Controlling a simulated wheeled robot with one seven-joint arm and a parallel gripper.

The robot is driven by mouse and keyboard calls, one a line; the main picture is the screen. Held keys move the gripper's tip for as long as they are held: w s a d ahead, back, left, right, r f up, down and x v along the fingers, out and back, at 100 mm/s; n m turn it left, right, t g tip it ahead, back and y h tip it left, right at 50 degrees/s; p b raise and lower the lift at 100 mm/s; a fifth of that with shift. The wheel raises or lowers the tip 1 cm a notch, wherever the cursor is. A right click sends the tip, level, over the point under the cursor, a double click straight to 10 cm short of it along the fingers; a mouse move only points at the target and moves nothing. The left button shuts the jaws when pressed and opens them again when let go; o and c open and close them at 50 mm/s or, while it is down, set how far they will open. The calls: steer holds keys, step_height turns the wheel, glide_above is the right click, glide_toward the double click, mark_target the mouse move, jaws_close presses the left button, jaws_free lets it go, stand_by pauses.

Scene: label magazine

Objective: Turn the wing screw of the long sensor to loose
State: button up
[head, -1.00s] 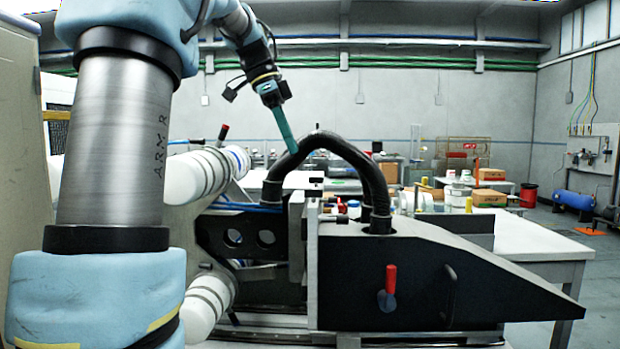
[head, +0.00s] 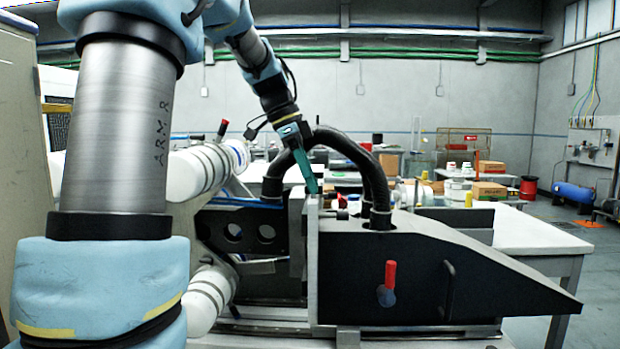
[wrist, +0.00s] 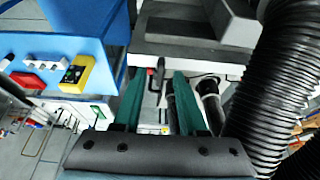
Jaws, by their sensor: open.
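A small dark upright part with a reddish end (wrist: 155,82) shows in that gap. A dark cylinder (wrist: 184,104) lies partly behind the right finger, with a pale collared part (wrist: 209,98) beside it. These may be the sensors, but I cannot tell which is the long one. I cannot make out the wing screw.
The ribbed black hose (wrist: 275,85) runs close along the right of my gripper; its arch (head: 372,165) also shows in the head view. A red-handled lever (head: 390,275) is on the housing's front.

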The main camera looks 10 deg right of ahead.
jaws_close()
stand_by(0.6)
